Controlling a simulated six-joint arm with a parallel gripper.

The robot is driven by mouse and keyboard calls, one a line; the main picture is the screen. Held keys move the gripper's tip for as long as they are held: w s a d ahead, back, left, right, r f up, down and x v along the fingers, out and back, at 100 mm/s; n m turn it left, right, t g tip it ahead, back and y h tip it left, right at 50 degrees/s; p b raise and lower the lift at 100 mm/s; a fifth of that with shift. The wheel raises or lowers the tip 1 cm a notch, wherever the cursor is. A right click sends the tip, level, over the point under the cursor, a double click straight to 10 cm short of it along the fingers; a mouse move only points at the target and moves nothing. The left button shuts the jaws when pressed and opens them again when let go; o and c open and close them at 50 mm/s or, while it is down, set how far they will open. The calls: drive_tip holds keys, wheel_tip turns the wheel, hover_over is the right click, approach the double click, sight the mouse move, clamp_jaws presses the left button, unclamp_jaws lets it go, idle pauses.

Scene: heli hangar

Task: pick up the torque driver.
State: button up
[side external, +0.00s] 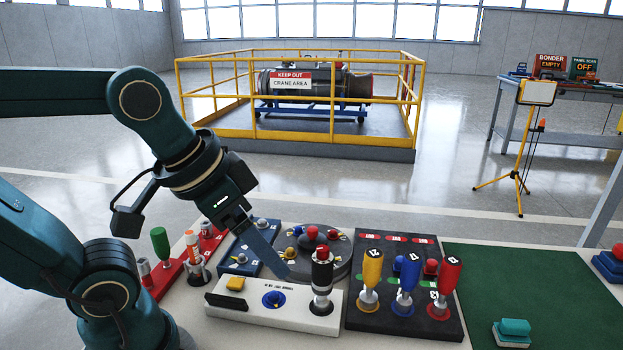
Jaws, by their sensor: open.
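A black, red-topped tool (321,281) stands upright at the right end of a white block (262,318) and looks most like the torque driver, though I cannot read a label on it. My gripper (284,268) points down and to the right, with its fingertips just left of this tool and above the block. It is open, with nothing seen in it. Only one finger shows clearly, and I cannot tell its exact distance from the tool.
The white block also has a blue dial (274,299) and a yellow button (235,284). Yellow (372,270), blue (408,280) and red (447,280) handles stand right on a dark panel. A red rack (165,281) is left. The green mat (540,275) has free room around a teal item (513,331).

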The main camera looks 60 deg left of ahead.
sight(325, 247)
drive_tip(key=w+f+g, duration=0.1)
drive_tip(key=w+f, duration=0.1)
drive_tip(key=w, duration=0.1)
drive_tip(key=w+f+g, duration=0.2)
drive_tip(key=w, duration=0.2)
drive_tip(key=w+f+g, duration=0.2)
drive_tip(key=w, duration=0.1)
drive_tip(key=shift+w+a+f+m, duration=0.2)
drive_tip(key=shift+w+a+m, duration=0.1)
drive_tip(key=shift+m, duration=0.1)
drive_tip(key=shift+s+f, duration=0.15)
drive_tip(key=shift+f, duration=2.9)
clamp_jaws()
